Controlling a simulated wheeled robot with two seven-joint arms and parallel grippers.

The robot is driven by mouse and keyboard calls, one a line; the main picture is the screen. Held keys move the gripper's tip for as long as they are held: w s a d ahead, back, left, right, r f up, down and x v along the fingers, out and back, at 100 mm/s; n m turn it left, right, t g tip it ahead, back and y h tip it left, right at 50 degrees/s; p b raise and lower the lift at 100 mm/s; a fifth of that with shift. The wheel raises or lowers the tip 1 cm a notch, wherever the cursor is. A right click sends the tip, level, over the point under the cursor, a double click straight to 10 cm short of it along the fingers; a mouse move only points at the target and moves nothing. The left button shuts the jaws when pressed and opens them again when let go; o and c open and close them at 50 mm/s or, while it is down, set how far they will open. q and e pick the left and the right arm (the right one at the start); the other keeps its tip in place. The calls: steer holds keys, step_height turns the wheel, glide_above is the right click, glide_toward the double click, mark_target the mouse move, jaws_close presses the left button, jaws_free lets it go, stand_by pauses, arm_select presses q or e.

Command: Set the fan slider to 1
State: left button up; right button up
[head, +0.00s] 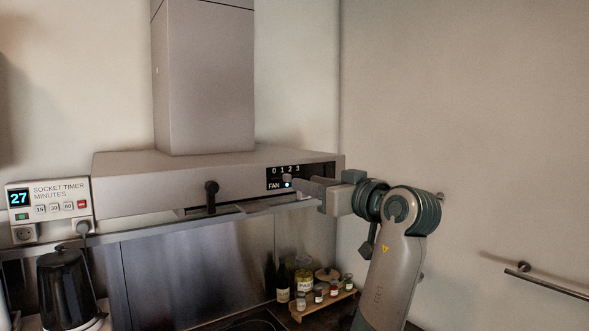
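The range hood (180,187) has a black fan panel (272,184) at the right end of its front. The panel reads FAN and carries the marks 0 1 2 3 and a small bright light. A small grey slider knob (287,177) appears below the marks, around 1 to 2; its exact mark is hard to tell.
A black handle (211,196) sticks out from the hood front. A socket timer (48,208) showing 27 is on the wall at left, above a black kettle (66,285). Bottles (283,281) and a spice rack (322,303) stand below. A wall rail (545,281) is at right.

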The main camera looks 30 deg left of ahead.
mark_target(289, 178)
arm_select(q)
steer(key=p+x, duration=0.2)
steer(key=x, duration=0.3)
steer(key=shift+a+r+p, duration=0.1)
steer(key=shift+a+p, duration=0.15)
steer(key=shift+p, duration=0.05)
steer(key=shift+w+a, duration=0.35)
steer(key=shift+a, duration=0.2)
jaws_close()
